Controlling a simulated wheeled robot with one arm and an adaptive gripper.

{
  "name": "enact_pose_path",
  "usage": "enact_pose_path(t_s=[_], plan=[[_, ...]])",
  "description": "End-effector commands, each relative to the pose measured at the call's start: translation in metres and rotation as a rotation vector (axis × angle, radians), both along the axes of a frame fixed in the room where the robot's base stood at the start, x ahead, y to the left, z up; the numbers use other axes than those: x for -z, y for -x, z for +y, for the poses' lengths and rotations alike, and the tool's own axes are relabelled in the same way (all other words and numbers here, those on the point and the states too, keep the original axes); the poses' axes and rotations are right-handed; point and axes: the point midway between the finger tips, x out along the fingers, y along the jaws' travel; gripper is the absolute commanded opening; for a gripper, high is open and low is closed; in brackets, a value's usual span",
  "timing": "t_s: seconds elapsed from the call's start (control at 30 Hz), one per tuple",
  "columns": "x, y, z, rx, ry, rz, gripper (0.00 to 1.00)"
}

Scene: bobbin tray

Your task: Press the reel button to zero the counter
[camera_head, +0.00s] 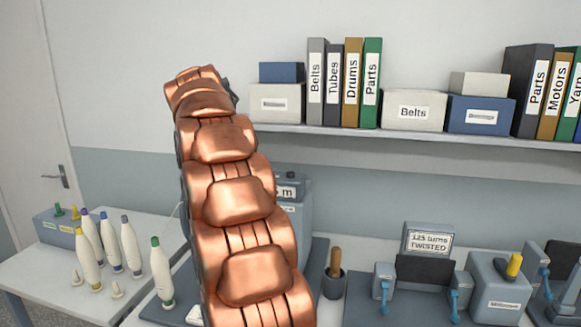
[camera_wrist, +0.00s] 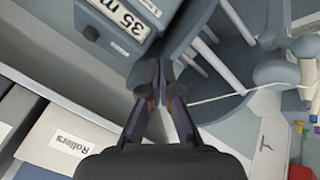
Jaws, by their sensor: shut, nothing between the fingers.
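The reel counter box (camera_wrist: 72,12) is at the upper left in the wrist view, with a "35 m" display (camera_wrist: 122,18). A dark round button (camera_wrist: 91,32) sits on its face beside the display. The grey spoked reel (camera_wrist: 180,32) is right of the box, with a pale thread running off to the right. My gripper (camera_wrist: 160,92) is shut and empty, its fingertips near the reel's rim and apart from the button. In the head view my copper arm covers most of the reel machine; part of its blue-grey box (camera_head: 298,222) shows, and my gripper is hidden.
A wooden-handled tool in a dark cup (camera_head: 335,284) is right of my arm. A wall shelf (camera_head: 420,138) with binders and boxes hangs behind. Blue-clamped devices (camera_head: 425,300) stand at right.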

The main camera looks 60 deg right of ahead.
Motion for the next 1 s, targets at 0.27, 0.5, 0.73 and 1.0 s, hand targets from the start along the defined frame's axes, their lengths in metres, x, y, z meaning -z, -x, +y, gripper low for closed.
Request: enact_pose_path(t_s=[0.27,0.5,0.73,1.0], plan=[[-0.053,0.019,-0.100,0.156,0.122,-0.050,0.00],[-0.075,0.040,-0.144,0.235,0.185,-0.074,0.00],[-0.078,0.045,-0.152,0.252,0.196,-0.077,0.00],[-0.078,0.045,-0.151,0.251,0.195,-0.078,0.00]])
